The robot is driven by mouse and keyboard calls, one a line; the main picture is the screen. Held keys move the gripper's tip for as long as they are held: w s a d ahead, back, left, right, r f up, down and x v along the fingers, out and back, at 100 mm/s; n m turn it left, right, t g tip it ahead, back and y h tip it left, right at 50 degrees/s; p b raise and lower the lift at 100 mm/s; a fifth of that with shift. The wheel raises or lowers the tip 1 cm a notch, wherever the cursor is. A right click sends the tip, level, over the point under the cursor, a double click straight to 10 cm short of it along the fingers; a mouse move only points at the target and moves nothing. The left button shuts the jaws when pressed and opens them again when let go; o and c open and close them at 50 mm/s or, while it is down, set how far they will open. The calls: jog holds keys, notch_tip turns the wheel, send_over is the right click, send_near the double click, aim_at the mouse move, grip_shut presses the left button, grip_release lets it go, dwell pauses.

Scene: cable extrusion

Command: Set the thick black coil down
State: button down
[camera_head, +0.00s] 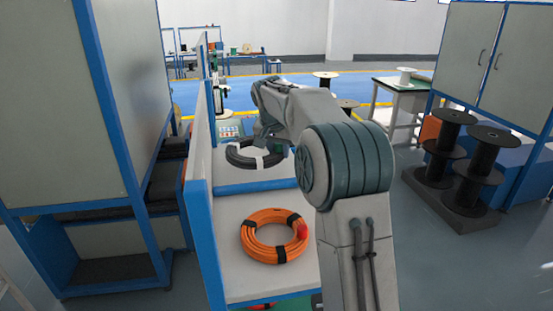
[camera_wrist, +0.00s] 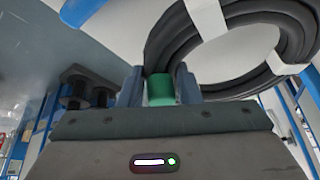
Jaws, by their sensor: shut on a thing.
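The thick black coil (camera_head: 235,158) with white ties shows in the head view above or on the far section of the white bench (camera_head: 232,218). I cannot tell whether it touches the surface. In the wrist view the black coil (camera_wrist: 180,30) fills the upper right, with a white tie at its top and another at its right. My gripper (camera_wrist: 160,88) is shut on the coil at its near left edge, with a green piece between the fingers. In the head view my arm hides most of the gripper.
An orange coil (camera_head: 262,251) with black ties lies on the nearer bench section. A blue-edged upright panel (camera_head: 201,165) runs along the bench's left side. A small table (camera_head: 403,83) holds a white spool.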

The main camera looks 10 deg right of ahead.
aim_at(277, 161)
jog(key=shift+a+f+p, duration=0.1)
jog(key=shift+f+p, duration=0.4)
jog(key=shift+f, duration=1.55)
jog(key=c, duration=1.1)
grip_release()
jog(key=shift+o, duration=0.2)
